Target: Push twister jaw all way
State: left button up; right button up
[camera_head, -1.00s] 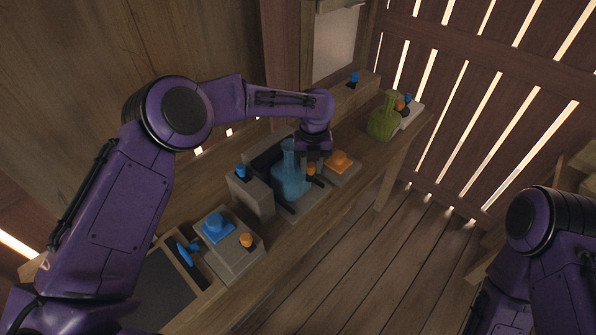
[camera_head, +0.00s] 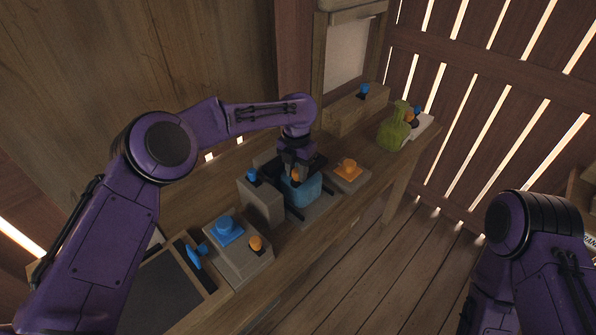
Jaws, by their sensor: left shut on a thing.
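The twister device stands on the bench, with a grey block (camera_head: 262,205) topped by a small blue knob (camera_head: 251,175). A translucent blue bottle (camera_head: 303,191) sits beside the block; its neck is hidden by my left gripper. My left gripper (camera_head: 295,170) points down over the device, its dark fingers shut on a small orange knob (camera_head: 296,177), which seems to belong to the jaw. The jaw itself is mostly hidden, so its contact with the bottle cannot be told. My right arm shows at the lower right, but its gripper is out of view.
A grey box (camera_head: 240,256) with blue and orange knobs stands at the near left, beside an open tray (camera_head: 165,296). An orange button (camera_head: 348,168) lies right of the device. A green bottle (camera_head: 394,131) stands farther right. The floor in front is clear.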

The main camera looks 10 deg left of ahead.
dwell(0.3)
pick_arm(q)
jog(key=o, duration=1.1)
jog(key=shift+a, duration=0.1)
jog(key=shift+c, duration=0.2)
jog(key=shift+w+r, duration=0.1)
jog(key=shift+r, duration=0.35)
notch_tip(320, 180, up, 9)
jog(key=shift+f+b, duration=0.1)
jog(key=shift+b, duration=1.05)
jog(key=shift+r, duration=0.4)
